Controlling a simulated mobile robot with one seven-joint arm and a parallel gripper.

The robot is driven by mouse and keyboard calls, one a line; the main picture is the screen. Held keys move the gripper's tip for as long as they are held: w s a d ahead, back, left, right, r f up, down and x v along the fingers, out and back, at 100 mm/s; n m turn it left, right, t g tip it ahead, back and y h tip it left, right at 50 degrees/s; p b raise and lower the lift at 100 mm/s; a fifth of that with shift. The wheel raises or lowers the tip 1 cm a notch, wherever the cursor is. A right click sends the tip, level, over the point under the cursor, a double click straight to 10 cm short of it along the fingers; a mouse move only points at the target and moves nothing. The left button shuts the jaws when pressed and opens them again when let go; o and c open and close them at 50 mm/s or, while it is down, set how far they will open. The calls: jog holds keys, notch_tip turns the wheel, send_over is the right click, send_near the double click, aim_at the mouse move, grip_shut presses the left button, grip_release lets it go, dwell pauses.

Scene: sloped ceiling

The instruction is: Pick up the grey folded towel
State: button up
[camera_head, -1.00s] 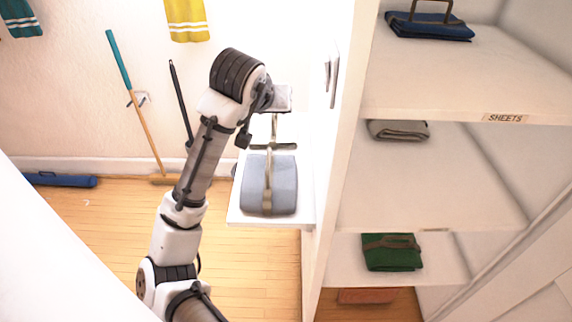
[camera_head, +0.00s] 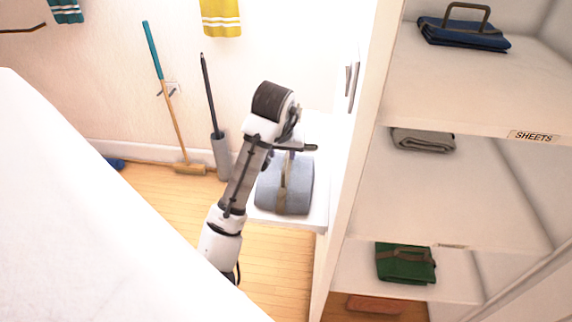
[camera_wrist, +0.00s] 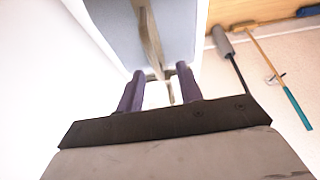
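A blue-grey folded towel (camera_head: 268,188), bound by a brown strap, lies on a low white shelf left of the upright panel. It also shows in the wrist view (camera_wrist: 112,28). A second, plain grey folded cloth (camera_head: 423,140) lies on the middle shelf at right; I cannot tell for sure which one the task names. My gripper (camera_wrist: 160,83) is open, its two dark fingers pointing at the strap of the blue-grey towel. The strap shows between and beyond the fingertips. In the head view, my gripper (camera_head: 291,149) is over the far end of this towel; contact cannot be told.
The white shelf unit (camera_head: 350,210) stands at right, with a blue bundle (camera_head: 463,32) on top and a green one (camera_head: 405,264) below. A broom (camera_head: 167,100) and a brush in a grey holder (camera_head: 221,156) stand by the wall. Wooden floor (camera_head: 172,215) shows left of my arm.

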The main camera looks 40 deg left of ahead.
aim_at(286, 158)
jog(key=x, duration=0.5)
jog(key=shift+w+d+b, duration=0.2)
jog(key=shift+d+b, duration=0.1)
jog(key=shift+c, duration=0.5)
grip_shut()
